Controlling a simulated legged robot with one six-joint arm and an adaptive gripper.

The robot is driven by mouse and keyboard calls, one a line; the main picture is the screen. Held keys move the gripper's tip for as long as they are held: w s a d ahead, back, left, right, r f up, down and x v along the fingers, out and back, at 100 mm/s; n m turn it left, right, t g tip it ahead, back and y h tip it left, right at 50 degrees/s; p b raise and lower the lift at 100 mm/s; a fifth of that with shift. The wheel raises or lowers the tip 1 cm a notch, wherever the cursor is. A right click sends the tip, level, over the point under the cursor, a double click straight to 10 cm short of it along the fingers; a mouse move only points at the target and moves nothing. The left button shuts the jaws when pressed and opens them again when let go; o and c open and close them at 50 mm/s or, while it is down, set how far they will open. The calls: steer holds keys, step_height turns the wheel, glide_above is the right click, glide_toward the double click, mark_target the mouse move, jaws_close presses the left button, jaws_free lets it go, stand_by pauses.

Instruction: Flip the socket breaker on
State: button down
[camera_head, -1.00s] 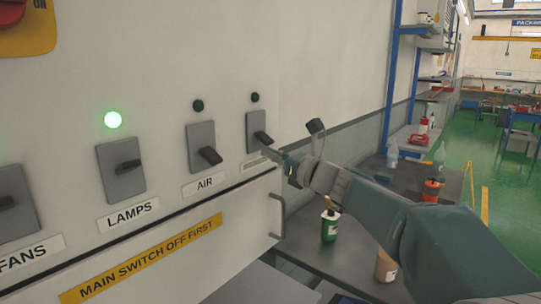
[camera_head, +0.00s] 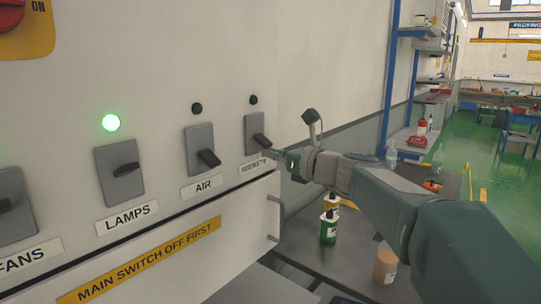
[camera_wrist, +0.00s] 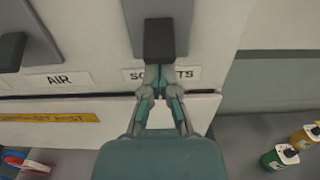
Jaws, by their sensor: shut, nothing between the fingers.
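The sockets breaker (camera_head: 256,134) is the rightmost grey switch on the white panel, with its black lever (camera_head: 262,141) pointing down and outward. The small lamp above it (camera_head: 253,100) is dark. In the wrist view the breaker's lever (camera_wrist: 159,42) stands straight ahead, and the "SOCKETS" label (camera_wrist: 187,73) is partly hidden behind my fingers. My gripper (camera_wrist: 158,78) is shut and empty, its fingertips just below the lever. I cannot tell whether they touch it. In the head view my gripper (camera_head: 272,156) is at the breaker's lower right.
The AIR breaker (camera_head: 202,147) and the LAMPS breaker (camera_head: 120,172) sit to the left; only the LAMPS light (camera_head: 111,122) glows green. A handle (camera_head: 276,218) sticks out below the sockets label. Bottles (camera_head: 328,227) stand on the dark bench (camera_head: 335,262).

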mark_target(268, 143)
steer(key=shift+s+d+r+g+h, duration=0.1)
steer(key=shift+r+g+h, duration=0.2)
steer(key=shift+h, duration=0.1)
steer(key=shift+s+d+r+g+h, duration=0.15)
steer(key=shift+r+g+h, duration=0.5)
steer(key=shift+g+h, duration=0.35)
steer(key=shift+s+d+r+g+h, duration=0.15)
steer(key=shift+r+g+h, duration=0.55)
steer(key=shift+h, duration=0.5)
steer(key=shift+w, duration=0.1)
steer(key=shift+r, duration=0.75)
